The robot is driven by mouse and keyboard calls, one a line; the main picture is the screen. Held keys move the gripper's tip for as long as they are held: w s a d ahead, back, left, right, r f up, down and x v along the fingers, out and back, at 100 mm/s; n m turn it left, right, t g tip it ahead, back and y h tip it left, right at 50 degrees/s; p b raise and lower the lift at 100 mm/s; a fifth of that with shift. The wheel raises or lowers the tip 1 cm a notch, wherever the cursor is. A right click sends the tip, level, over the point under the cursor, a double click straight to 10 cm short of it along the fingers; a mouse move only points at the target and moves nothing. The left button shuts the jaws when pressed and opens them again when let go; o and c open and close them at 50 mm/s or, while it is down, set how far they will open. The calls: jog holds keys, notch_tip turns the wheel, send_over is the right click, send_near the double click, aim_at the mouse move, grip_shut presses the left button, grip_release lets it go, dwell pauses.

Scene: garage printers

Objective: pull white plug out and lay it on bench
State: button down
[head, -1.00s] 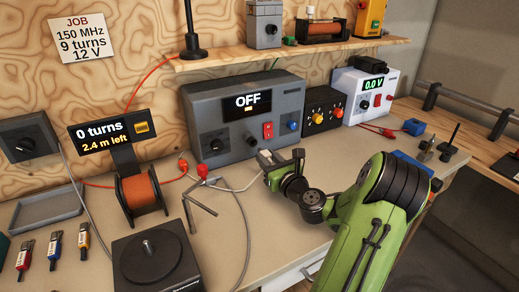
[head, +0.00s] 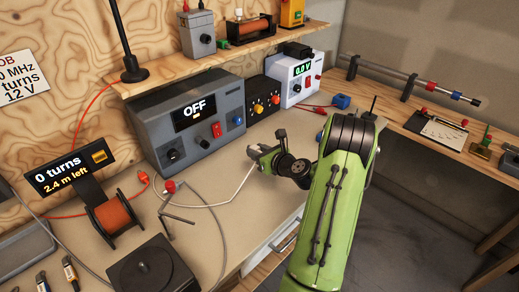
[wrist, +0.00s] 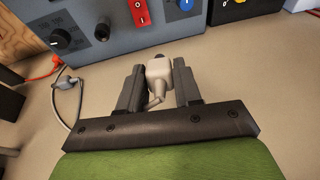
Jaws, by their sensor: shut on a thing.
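The white plug (wrist: 158,82) is between the two jaws of my gripper (wrist: 158,88), with its darker end toward the grey unit. In the head view, my gripper (head: 262,153) is low over the bench (head: 215,177), in front of the grey unit with the OFF display (head: 188,122). Bare bench shows between the plug and that unit. A pale lead (head: 240,186) runs from the gripper to the left. I cannot tell whether the plug touches the bench.
A red-knobbed stand (head: 170,188), an orange wire spool (head: 113,215) and a dark turntable (head: 152,268) stand left. A black box (head: 262,97) and a white supply (head: 292,78) stand behind. A grey lead (wrist: 68,84) lies left in the wrist view.

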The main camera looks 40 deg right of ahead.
aim_at(259, 178)
jog(key=shift+r+p, duration=0.1)
jog(key=shift+p, duration=0.25)
jog(key=shift+f+b, duration=3.4)
jog(key=shift+f, duration=1.5)
jog(key=c, duration=0.7)
grip_release()
jog(key=shift+s, duration=0.15)
jog(key=p+v, duration=0.1)
jog(key=v, duration=1.4)
jog(key=shift+s+d+r, duration=0.1)
jog(key=shift+s+r, duration=0.1)
jog(key=shift+r, duration=0.05)
jog(key=shift+s+f, duration=0.1)
